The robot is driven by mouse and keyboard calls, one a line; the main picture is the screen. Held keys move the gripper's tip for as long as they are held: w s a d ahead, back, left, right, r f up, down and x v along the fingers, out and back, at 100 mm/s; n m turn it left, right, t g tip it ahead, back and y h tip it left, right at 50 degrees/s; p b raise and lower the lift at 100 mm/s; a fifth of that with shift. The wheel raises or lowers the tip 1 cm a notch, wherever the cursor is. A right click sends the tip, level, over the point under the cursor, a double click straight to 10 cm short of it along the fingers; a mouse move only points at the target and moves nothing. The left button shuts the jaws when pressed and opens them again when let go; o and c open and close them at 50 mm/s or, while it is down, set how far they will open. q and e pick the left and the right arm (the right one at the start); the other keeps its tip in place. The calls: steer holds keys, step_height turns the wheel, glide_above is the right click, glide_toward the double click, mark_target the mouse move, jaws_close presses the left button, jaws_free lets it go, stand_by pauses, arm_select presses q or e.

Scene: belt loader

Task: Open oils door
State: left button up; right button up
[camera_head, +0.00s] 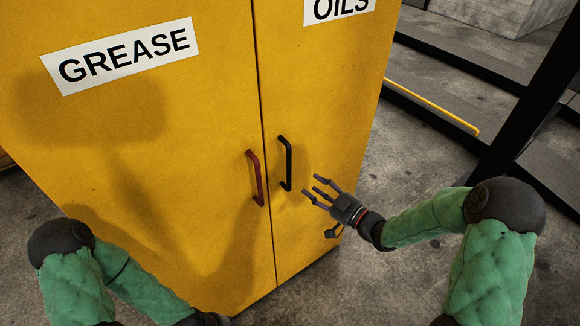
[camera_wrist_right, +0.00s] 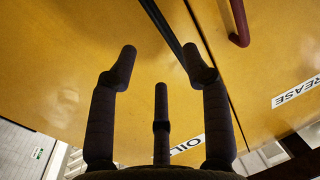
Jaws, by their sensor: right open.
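The yellow cabinet has an oils door (camera_head: 325,100) on the right, under a white OILS label (camera_head: 338,8). Its black handle (camera_head: 287,163) is upright near the seam and also shows at the top of the right wrist view (camera_wrist_right: 163,27). The oils door is shut. My right gripper (camera_head: 318,188) is open and empty, just right of the black handle, its fingers pointing towards it. In the right wrist view my right gripper (camera_wrist_right: 158,68) has its fingers spread, one fingertip near or overlapping the handle; contact cannot be told. My left gripper is not in view; only my left arm shows.
The grease door (camera_head: 150,150) on the left is shut, with a red handle (camera_head: 255,178) close beside the black one. Concrete floor is free right of the cabinet. A dark frame with a yellow bar (camera_head: 435,107) stands further right.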

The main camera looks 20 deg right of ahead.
mark_target(290, 170)
steer(key=x, duration=0.3)
steer(key=b+x, duration=0.1)
steer(key=x, duration=0.6)
steer(key=shift+w+a+r+b, duration=0.2)
steer(key=shift+r+b, duration=0.15)
jaws_close()
